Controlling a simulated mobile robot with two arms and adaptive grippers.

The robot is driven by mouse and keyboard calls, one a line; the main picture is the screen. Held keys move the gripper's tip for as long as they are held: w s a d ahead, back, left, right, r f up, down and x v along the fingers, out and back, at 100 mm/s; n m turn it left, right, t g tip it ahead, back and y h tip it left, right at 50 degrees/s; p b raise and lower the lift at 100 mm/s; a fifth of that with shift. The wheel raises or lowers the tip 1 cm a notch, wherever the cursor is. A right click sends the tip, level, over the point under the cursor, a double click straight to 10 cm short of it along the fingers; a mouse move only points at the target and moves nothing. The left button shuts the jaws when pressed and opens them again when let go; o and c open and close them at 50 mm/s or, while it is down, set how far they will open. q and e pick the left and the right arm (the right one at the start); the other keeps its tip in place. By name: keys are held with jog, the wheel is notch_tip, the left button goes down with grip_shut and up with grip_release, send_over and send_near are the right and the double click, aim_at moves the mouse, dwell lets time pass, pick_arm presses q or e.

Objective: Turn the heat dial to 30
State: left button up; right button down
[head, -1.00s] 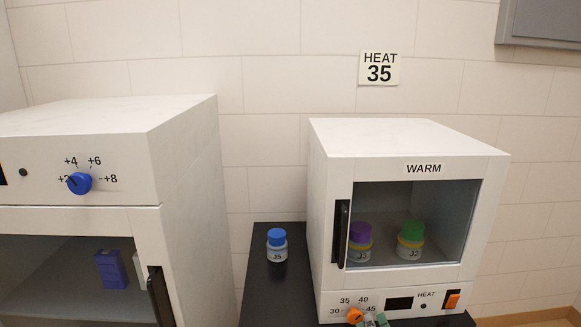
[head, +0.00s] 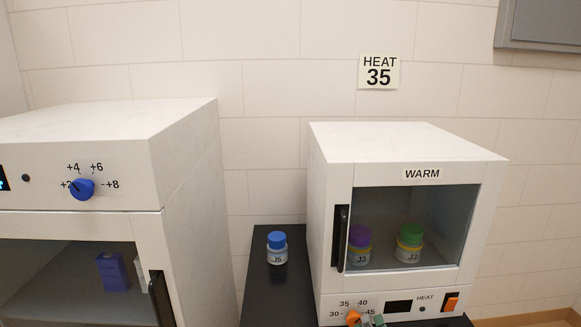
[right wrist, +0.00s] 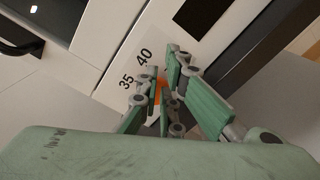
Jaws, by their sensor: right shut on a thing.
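The orange heat dial (head: 353,317) is at the bottom left of the WARM box's front panel (head: 388,307), with the marks 30, 35, 40 and 45 around it. My right gripper (head: 367,321) is at the dial, low in the head view. In the right wrist view my right gripper (right wrist: 163,92) has its green fingers shut on the dial (right wrist: 160,88), which shows as an orange strip between them. The fingers hide most of the dial, so its exact setting cannot be read. My left gripper is not in view.
A sign (head: 379,72) on the wall reads HEAT 35. Jars J3 (head: 360,246) and J2 (head: 409,244) stand behind the box's window. Jar J5 (head: 277,248) stands on the black bench (head: 272,290). A white cabinet (head: 185,200) with a blue dial (head: 82,189) is at left.

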jog(key=shift+w+a+r, duration=0.15)
jog(key=shift+a+r, duration=0.05)
jog(key=shift+r, duration=0.35)
jog(key=shift+w+a+r, duration=0.1)
jog(key=shift+a+r, duration=0.05)
jog(key=shift+r, duration=0.4)
jog(key=shift+a+r, duration=0.2)
jog(key=shift+r+p, duration=0.1)
jog(key=shift+p, duration=0.2)
jog(key=shift+d+r, duration=0.15)
jog(key=shift+d, duration=0.05)
jog(key=s, duration=0.4)
jog(key=s+f, duration=0.1)
jog(key=shift+s+d, duration=0.15)
jog(key=shift+s, duration=0.25)
